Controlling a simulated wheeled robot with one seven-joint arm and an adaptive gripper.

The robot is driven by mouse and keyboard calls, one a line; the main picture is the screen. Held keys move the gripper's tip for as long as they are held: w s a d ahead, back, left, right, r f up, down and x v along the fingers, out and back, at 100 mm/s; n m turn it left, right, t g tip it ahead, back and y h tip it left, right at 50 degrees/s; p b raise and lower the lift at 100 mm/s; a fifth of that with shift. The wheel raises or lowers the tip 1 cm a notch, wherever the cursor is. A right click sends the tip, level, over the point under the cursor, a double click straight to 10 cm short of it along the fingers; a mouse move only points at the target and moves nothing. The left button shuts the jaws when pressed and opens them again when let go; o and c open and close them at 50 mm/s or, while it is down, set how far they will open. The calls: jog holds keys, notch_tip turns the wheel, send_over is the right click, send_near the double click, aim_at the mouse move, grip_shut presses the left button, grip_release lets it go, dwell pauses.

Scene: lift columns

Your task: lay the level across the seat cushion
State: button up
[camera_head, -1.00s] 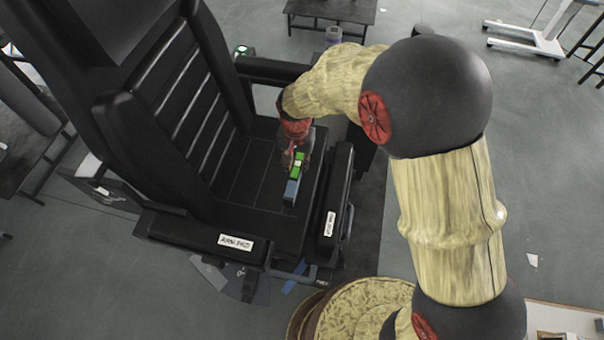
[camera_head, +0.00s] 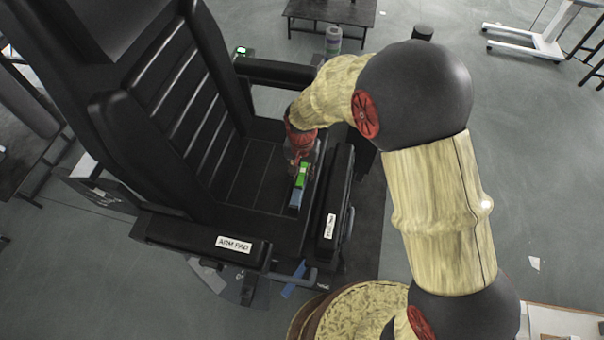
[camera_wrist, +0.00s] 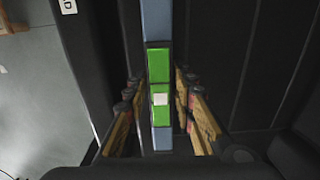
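The level (camera_head: 296,198) is a slim blue-grey bar with bright green sections; it also shows in the wrist view (camera_wrist: 158,65). It lies at the front of the black seat cushion (camera_head: 247,180), close beside the front pad, running roughly along it. I cannot tell if its whole underside touches the cushion. My gripper (camera_head: 300,165) is over the level's far part. In the wrist view my gripper's fingers (camera_wrist: 158,95) stand open on both sides of the level, with a gap at the left and a narrower one at the right. My gripper hides the level's far end in the head view.
A padded arm labelled ARM PAD (camera_head: 234,244) borders the cushion on the near side, another armrest (camera_head: 275,72) on the far side. The tall backrest (camera_head: 185,85) rises at left. A labelled front pad (camera_head: 334,205) stands right of the level. The cushion's middle is clear.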

aim_at(302, 173)
jog(key=o, duration=0.3)
notch_tip(302, 173, up, 12)
jog(key=p, duration=0.2)
jog(key=shift+r+p, duration=0.15)
jog(key=shift+p, duration=0.25)
jog(key=s+d+r+t, duration=0.1)
jog(key=s+d+r, duration=0.2)
jog(key=d+r, duration=0.4)
jog(key=s+d+r+t, duration=0.2)
jog(key=d+r, duration=0.4)
jog(key=r, duration=0.2)
jog(key=s+d+r+t, duration=0.1)
jog(key=s+d+r, duration=0.1)
jog(key=s+d, duration=0.1)
jog(key=s+d+r+n, duration=0.1)
jog(key=s+d+r, duration=0.1)
jog(key=s+d, duration=0.2)
jog(key=s+d+r+t, duration=0.1)
jog(key=s+d+r, duration=0.2)
jog(key=s, duration=0.4)
jog(key=shift+d+n+t, duration=0.25)
jog(key=shift+n+t, duration=0.05)
